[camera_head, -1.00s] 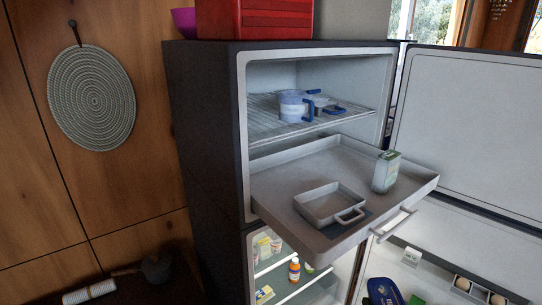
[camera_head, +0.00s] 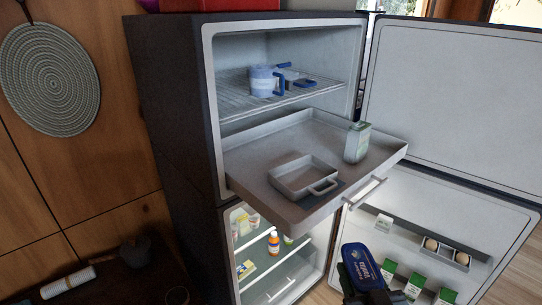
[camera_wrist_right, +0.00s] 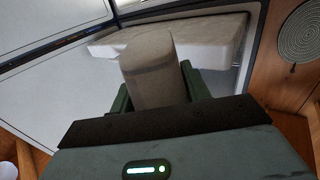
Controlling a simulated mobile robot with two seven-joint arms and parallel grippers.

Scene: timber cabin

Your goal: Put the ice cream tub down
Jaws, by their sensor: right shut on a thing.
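The ice cream tub appears to be the blue container with pale lettering (camera_head: 362,263) at the bottom of the head view, in front of the open fridge. My right gripper (camera_head: 362,284) is shut on it, and only dark parts of the gripper show there. In the right wrist view, a grey-beige rounded body, likely the tub (camera_wrist_right: 150,68), sits between the green fingers (camera_wrist_right: 155,85). The tub is held in the air, below and in front of the pulled-out freezer drawer (camera_head: 250,175). My left gripper is not in view.
The drawer holds a grey square dish (camera_head: 303,178) and a green-white carton (camera_head: 358,142), with bare room at its back left. A blue-white pot (camera_head: 262,82) stands on the wire rack above. The open doors (camera_head: 455,95) extend right; green cartons (camera_head: 415,286) stand in the lower door.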

